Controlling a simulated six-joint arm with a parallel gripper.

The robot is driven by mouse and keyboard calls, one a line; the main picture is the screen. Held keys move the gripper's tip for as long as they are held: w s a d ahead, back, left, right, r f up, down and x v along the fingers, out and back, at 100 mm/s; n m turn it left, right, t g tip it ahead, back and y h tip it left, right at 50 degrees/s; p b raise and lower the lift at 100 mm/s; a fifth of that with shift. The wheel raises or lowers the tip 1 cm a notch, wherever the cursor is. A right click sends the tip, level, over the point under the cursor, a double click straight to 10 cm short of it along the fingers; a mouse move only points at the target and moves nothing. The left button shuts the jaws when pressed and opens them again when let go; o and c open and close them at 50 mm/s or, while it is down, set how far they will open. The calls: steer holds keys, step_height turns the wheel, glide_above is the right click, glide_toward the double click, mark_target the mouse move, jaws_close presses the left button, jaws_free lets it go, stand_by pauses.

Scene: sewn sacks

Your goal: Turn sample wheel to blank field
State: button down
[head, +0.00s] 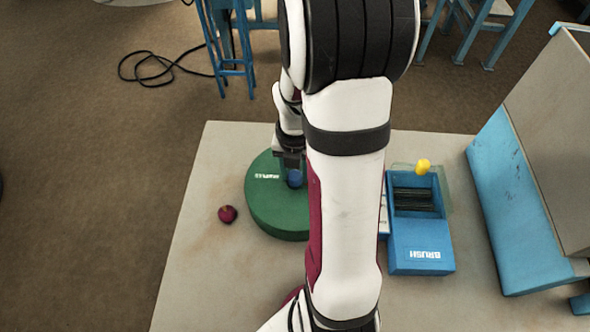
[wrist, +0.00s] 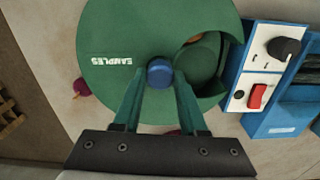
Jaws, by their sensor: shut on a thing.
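The sample wheel (head: 270,210) is a round green disc marked "SAMPLES", lying on the table. My gripper (wrist: 158,78) is shut on the blue knob, a finger on each side. In the head view the knob (head: 295,178) shows just below my gripper, and my arm hides the wheel's right part.
A blue box marked "BRUSH" (head: 420,262) stands right of the wheel, with a yellow knob (head: 423,166). Its panel has a black knob (wrist: 284,48) and a red switch (wrist: 257,96). A small dark red ball (head: 228,214) lies left of the wheel. A large blue-and-beige piece (head: 515,190) stands far right.

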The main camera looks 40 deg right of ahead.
steer(key=shift+c, duration=2.2)
jaws_free()
